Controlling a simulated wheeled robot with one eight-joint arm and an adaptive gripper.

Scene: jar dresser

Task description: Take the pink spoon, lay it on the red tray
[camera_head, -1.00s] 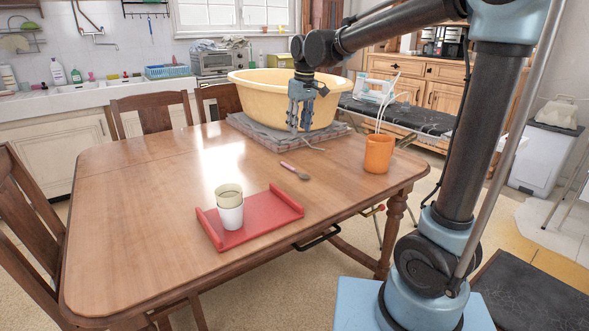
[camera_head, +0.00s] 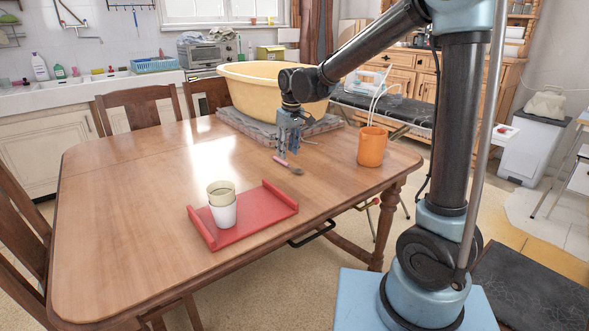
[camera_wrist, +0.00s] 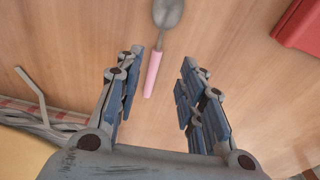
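The spoon (camera_head: 288,165) lies on the table with a pink handle and a grey bowl. In the wrist view its pink handle (camera_wrist: 153,73) points down toward the space between my fingers, and its bowl is at the top edge. My gripper (camera_head: 287,152) is open and empty, above the table by the handle end.
A white cup (camera_head: 223,214) with a beige cup (camera_head: 221,190) in it stands on the tray's left part. An orange cup (camera_head: 371,148) with white stalks stands to the right. A yellow tub (camera_head: 262,92) sits on a folded cloth (camera_head: 240,124) behind. The table's left side is clear.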

